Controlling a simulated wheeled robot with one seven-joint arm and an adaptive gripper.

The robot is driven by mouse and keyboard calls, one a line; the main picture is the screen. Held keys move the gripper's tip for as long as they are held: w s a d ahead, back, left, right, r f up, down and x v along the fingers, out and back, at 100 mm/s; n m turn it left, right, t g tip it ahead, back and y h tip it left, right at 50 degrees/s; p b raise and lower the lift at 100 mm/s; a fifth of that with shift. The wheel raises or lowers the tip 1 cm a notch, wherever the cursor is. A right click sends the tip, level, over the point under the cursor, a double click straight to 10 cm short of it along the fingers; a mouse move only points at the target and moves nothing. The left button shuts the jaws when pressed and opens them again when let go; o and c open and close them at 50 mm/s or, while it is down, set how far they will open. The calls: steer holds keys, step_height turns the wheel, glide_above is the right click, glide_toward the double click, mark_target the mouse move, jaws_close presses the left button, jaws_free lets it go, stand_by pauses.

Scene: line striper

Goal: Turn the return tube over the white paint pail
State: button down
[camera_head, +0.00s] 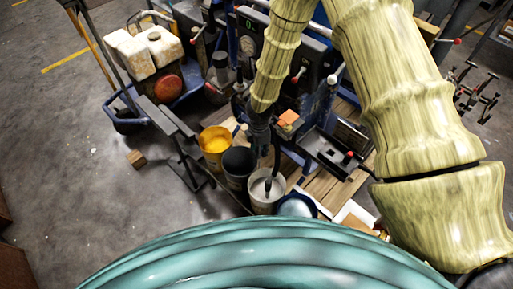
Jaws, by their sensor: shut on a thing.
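The white paint pail (266,200) stands at the lower middle, at the end of a row of pails. A thin dark tube (276,160), seemingly the return tube, runs down from beside my gripper, and its lower end shows at the white pail's mouth. I cannot tell how far it reaches over or into the pail. My gripper (260,134), at the end of my yellow-green arm, points down behind the pails. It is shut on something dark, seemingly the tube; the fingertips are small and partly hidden.
A yellow paint pail (215,146) and a dark pail (238,166) stand left of the white one. A blue-rimmed pail (297,206) is on its right. A black tray (328,153) lies right of my gripper.

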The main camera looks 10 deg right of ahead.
steer(key=shift+d, duration=0.2)
stand_by(0.3)
steer(key=c, duration=1.1)
jaws_free()
steer(key=shift+c, duration=0.2)
step_height(320, 180, up, 12)
